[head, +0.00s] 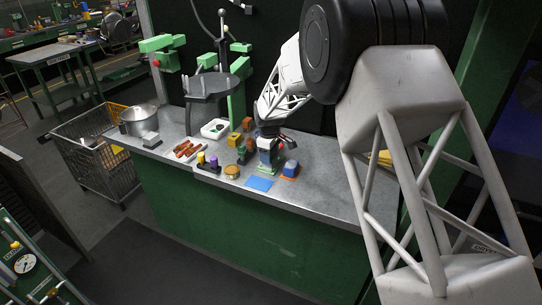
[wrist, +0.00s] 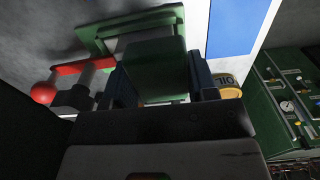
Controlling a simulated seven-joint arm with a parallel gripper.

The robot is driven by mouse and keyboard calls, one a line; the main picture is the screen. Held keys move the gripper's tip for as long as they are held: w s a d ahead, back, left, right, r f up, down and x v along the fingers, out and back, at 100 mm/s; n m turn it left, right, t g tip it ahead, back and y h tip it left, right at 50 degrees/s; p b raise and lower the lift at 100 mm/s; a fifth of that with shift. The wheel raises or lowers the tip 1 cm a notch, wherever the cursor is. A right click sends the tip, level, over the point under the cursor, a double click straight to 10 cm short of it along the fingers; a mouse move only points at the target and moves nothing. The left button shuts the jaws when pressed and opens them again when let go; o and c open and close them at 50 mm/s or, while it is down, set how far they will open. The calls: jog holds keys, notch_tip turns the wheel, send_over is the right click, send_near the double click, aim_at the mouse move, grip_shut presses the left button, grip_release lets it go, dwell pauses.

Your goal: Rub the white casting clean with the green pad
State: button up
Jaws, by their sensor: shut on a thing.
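My gripper (wrist: 160,82) has its two blue fingers closed on the green pad (wrist: 158,62), which shows between them in the wrist view. In the head view my gripper (head: 267,155) is low over the bench, right of the middle items.
A red-handled clamp (wrist: 43,92) is beside the frame. The bench's front right is clear.

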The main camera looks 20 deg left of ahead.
jog(key=a, duration=0.2)
jog(key=shift+a, duration=0.3)
jog(key=shift+r, duration=4.15)
